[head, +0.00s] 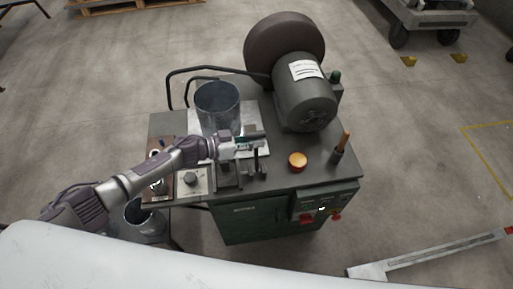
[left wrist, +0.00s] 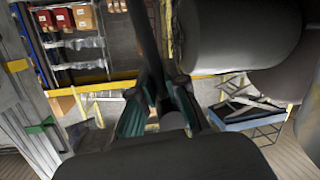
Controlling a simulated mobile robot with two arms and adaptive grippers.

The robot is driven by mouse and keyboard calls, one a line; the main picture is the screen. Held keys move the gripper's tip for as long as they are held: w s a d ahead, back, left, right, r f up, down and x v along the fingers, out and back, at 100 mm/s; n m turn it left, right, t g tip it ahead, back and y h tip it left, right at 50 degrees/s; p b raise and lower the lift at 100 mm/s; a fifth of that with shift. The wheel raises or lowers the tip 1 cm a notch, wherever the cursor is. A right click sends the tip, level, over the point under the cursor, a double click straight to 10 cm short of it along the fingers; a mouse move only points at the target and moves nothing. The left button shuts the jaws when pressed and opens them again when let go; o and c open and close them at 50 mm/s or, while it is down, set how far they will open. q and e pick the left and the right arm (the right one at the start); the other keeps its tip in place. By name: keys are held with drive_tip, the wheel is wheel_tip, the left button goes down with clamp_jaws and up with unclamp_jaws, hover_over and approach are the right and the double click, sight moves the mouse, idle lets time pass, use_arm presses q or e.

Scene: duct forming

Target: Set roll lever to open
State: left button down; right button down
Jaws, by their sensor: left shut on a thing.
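My left gripper (head: 246,144) reaches in from the left over the green machine's top, just in front of the metal duct cylinder (head: 218,107). It is shut on a small part there, which I take to be the roll lever; the fingers mostly hide it. In the left wrist view, the fingers with green pads (left wrist: 160,117) close around a small rounded grey end (left wrist: 174,121). I cannot tell the lever's angle. My right gripper is not in view.
A grey motor (head: 305,103) and large brown drum stand behind right. An orange button (head: 298,161) and an orange-handled lever (head: 343,145) are at the right of the machine top (head: 330,175). A metal cylinder (head: 146,222) stands below left.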

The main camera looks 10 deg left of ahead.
use_arm(q)
drive_tip(key=w+n, duration=0.1)
drive_tip(key=w+b, duration=0.1)
drive_tip(key=w, duration=0.1)
drive_tip(key=shift+a+f+n, duration=0.2)
drive_tip(key=shift+a+n, duration=0.2)
drive_tip(key=shift+w+a+f+b, duration=0.15)
drive_tip(key=shift+w+a+b, duration=0.1)
drive_tip(key=shift+w, duration=0.1)
drive_tip(key=shift+w+a+f+b, duration=0.1)
drive_tip(key=shift+w+b, duration=0.15)
drive_tip(key=shift+w, duration=0.1)
drive_tip(key=shift+w+a, duration=0.1)
drive_tip(key=c, duration=1.2)
unclamp_jaws()
drive_tip(key=shift+w, duration=0.1)
drive_tip(key=shift+f, duration=0.2)
drive_tip(key=v, duration=1.2)
drive_tip(key=shift+w, duration=0.1)
